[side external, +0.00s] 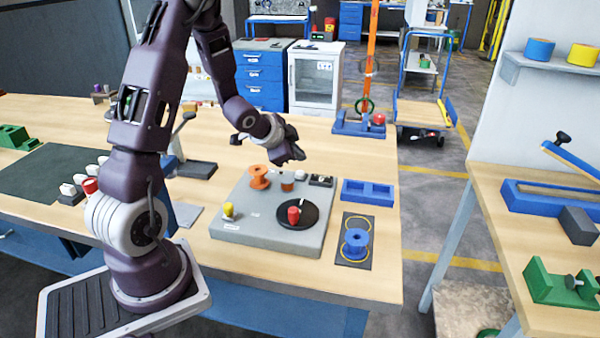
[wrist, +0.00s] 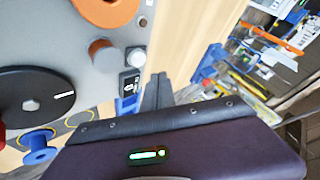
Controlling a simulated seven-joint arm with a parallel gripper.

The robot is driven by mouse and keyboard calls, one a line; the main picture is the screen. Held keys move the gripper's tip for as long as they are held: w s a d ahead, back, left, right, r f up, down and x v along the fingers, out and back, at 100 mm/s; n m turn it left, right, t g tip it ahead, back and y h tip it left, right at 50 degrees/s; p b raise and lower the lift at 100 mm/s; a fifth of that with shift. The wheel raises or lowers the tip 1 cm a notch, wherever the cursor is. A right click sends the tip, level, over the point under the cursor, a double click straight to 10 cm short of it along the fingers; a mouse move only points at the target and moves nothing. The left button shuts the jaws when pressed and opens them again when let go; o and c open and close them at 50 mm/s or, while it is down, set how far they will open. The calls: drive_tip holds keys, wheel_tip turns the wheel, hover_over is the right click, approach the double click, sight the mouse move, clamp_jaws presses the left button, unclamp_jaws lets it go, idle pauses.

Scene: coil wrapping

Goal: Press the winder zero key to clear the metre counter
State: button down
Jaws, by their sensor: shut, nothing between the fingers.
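The winder (side external: 240,215) is a grey box on the bench, and part of its top shows in the wrist view (wrist: 75,50). A pale round key (side external: 301,174) sits on its far side beside the small dark counter (side external: 322,181). I cannot read a zero marking on the key. My gripper (side external: 297,155) is shut and empty, above the winder's far edge. In the wrist view its fingertips (wrist: 159,78) appear right of the key, apart from it.
An orange spool (side external: 259,177), a black disc (side external: 312,220) with a red knob (side external: 293,215) and a yellow knob (side external: 228,210) stand on the winder. A blue tray (side external: 367,192) and a blue spool (side external: 356,243) lie to its right.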

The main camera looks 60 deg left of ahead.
sight(297, 174)
drive_tip(key=shift+r, duration=1.6)
drive_tip(key=s+d+r+n+g, duration=0.1)
drive_tip(key=s+d+r+n, duration=0.2)
drive_tip(key=s+d+r, duration=0.75)
drive_tip(key=s+d+r+n+g+h, duration=0.1)
drive_tip(key=s+d+r+g+h, duration=0.1)
drive_tip(key=s+d, duration=1.1)
drive_tip(key=shift+s+d+n+h, duration=0.35)
drive_tip(key=shift+s+h, duration=0.25)
drive_tip(key=shift+s, duration=0.2)
